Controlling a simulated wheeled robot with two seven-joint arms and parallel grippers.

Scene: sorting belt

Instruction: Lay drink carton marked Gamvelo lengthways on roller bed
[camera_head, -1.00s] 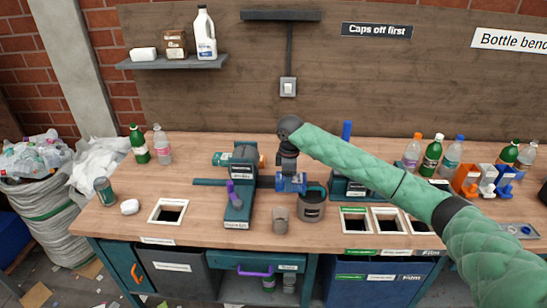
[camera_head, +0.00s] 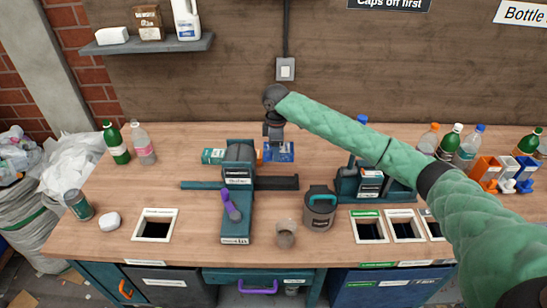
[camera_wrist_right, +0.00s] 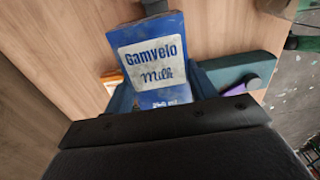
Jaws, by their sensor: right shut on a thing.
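The drink carton (camera_head: 280,152) is blue; in the wrist view its pale label reads Gamvelo Milk (camera_wrist_right: 155,62). My right gripper (camera_head: 274,136) is shut on it from above, just behind the dark bar on the right side of a teal bench machine. I cannot tell whether the carton touches the bench. The teal machine (camera_head: 237,205) has a long body running front to back, with a bar (camera_head: 205,185) on the left and a dark bed-like bar (camera_head: 275,184) on the right. Which part is the roller bed is not clear. My left gripper is not in view.
A small teal carton (camera_head: 213,156) lies left of the held one. A purple-handled lever (camera_head: 230,207) stands on the machine. Framed openings (camera_head: 154,225) are cut in the bench.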

